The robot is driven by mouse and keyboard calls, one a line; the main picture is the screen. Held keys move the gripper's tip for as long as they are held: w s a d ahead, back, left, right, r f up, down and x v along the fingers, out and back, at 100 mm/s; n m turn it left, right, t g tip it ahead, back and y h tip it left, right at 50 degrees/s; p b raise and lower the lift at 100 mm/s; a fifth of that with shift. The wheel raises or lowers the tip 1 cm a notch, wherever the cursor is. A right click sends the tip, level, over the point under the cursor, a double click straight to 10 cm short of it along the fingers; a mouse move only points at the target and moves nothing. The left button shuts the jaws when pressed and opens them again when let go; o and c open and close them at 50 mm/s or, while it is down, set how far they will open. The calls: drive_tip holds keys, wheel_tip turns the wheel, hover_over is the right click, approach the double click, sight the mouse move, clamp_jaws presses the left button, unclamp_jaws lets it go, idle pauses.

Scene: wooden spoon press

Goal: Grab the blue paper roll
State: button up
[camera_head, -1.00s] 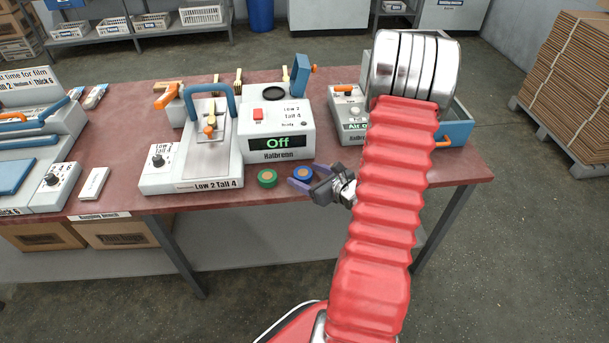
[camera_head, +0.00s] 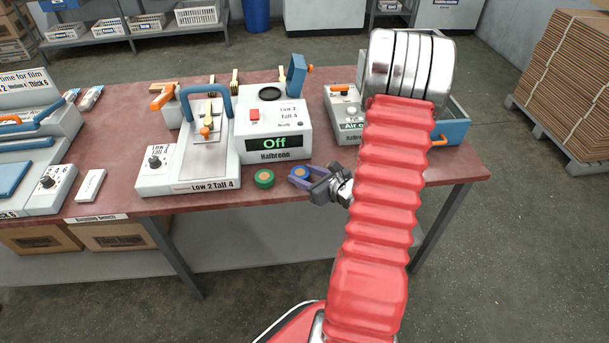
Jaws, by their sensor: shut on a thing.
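The blue paper roll (camera_head: 299,172), a short blue ring with a tan centre, is at the front edge of the red bench top, right of the green roll. My gripper (camera_head: 305,178) reaches it from the right, with its purple fingers closed around the roll's sides. The fingers hide part of the roll. I cannot tell whether it still touches the table. The green roll (camera_head: 264,178) lies flat just to the left, apart from my gripper.
The white Halbrenn machine (camera_head: 275,130) showing "Off" stands right behind the rolls. The Low 2 Tall 4 press (camera_head: 205,150) is to its left. Another white machine (camera_head: 347,115) and a blue bin (camera_head: 452,132) stand at the right. The bench's front edge (camera_head: 385,190) is close by.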

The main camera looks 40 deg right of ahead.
sight(304, 176)
wheel_tip(304, 176, up, 10)
idle(0.7)
